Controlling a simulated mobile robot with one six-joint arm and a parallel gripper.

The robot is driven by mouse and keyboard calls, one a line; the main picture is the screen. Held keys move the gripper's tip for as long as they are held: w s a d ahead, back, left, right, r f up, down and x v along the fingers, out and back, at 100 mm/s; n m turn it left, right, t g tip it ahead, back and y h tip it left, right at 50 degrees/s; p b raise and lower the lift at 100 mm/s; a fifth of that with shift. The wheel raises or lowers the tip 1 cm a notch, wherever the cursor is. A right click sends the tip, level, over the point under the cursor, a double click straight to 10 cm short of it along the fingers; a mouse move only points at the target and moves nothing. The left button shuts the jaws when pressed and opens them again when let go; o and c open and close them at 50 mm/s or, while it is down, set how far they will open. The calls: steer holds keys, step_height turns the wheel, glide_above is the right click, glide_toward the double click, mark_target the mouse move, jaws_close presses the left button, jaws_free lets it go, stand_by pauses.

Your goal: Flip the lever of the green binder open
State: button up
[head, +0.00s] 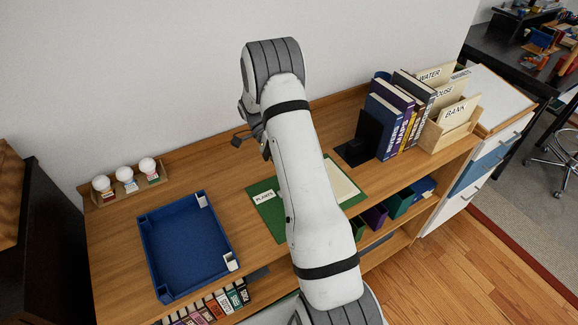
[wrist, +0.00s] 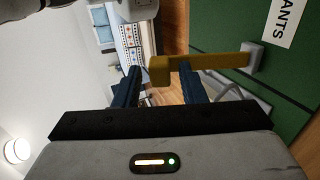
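The green binder (head: 262,212) lies on the wooden shelf top, with a white PLANTS label and a cream sheet; my arm hides its middle. In the wrist view its green cover (wrist: 292,90) fills the right side. A yellow-brown lever (wrist: 215,62) sticks out from a pale mount on the cover, its thicker end toward the picture's middle. My gripper (wrist: 156,78) is open, its two blue fingers apart. The lever's end shows between the fingertips, and its bar crosses over the right fingertip. I cannot tell whether they touch. In the head view the fingers are mostly hidden by my arm.
A blue tray (head: 187,245) is left of the binder, with a rack of white-topped bottles (head: 127,182) behind it. A black bookend (head: 370,137), upright books (head: 398,115) and a wooden file box (head: 450,128) stand at right. The shelf top between tray and binder is clear.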

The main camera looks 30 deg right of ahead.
steer(key=shift+o, duration=0.3)
steer(key=shift+w, duration=0.1)
steer(key=p+v, duration=0.3)
steer(key=v, duration=0.4)
steer(key=shift+w+r, duration=0.2)
steer(key=shift+w, duration=0.1)
stand_by(0.3)
